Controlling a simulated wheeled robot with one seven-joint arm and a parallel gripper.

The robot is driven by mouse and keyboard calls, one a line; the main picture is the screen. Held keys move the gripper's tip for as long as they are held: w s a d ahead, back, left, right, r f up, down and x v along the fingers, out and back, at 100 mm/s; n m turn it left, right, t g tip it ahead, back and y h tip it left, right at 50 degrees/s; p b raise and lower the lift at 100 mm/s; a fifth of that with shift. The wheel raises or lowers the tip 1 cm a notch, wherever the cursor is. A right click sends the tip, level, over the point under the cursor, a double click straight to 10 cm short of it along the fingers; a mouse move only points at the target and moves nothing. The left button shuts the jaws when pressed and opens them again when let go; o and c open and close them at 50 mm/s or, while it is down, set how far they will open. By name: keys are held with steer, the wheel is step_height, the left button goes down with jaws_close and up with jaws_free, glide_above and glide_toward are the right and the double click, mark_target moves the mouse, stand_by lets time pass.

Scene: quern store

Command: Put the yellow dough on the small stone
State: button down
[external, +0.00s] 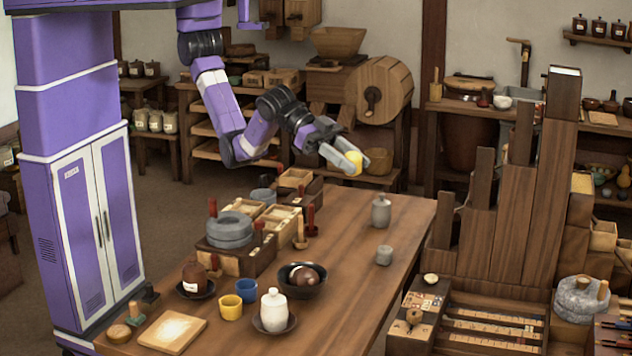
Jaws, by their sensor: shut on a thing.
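My gripper (346,157) is at the upper middle of the external view, pointing right and slightly down. It is shut on the yellow dough (354,163), a small rounded yellow lump showing at the fingertips. The dough is held in the air near the far edge of the wooden table (345,285). A small grey stone-like piece (384,256) stands on the right part of the table, below and right of my gripper. Round grey millstones (229,229) are stacked on a wooden box at the left. I cannot tell for certain which is the small stone.
A lidded grey jar (381,212) stands near the right edge. A dark bowl (303,279), a white lidded jar (273,308), a yellow cup (231,307) and a blue cup (246,290) crowd the front. The table's middle right is mostly clear. Tall wooden steps (541,190) rise at right.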

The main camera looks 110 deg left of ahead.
steer(key=w+a+f+n+y+p, duration=0.15)
steer(key=w+a, duration=0.25)
steer(key=a, duration=0.5)
steer(key=n+y+p, duration=0.2)
steer(key=y+p, duration=0.1)
steer(key=p, duration=0.3)
glide_above(385, 247)
steer(key=shift+t, duration=0.4)
step_height(385, 247, down, 28)
steer(key=shift+d+f, duration=0.1)
steer(key=shift+f, duration=0.15)
steer(key=shift+f+b, duration=0.9)
steer(key=shift+f, duration=1.15)
steer(key=shift+f, duration=0.2)
steer(key=c, duration=0.9)
jaws_free()
steer(key=shift+r, duration=0.15)
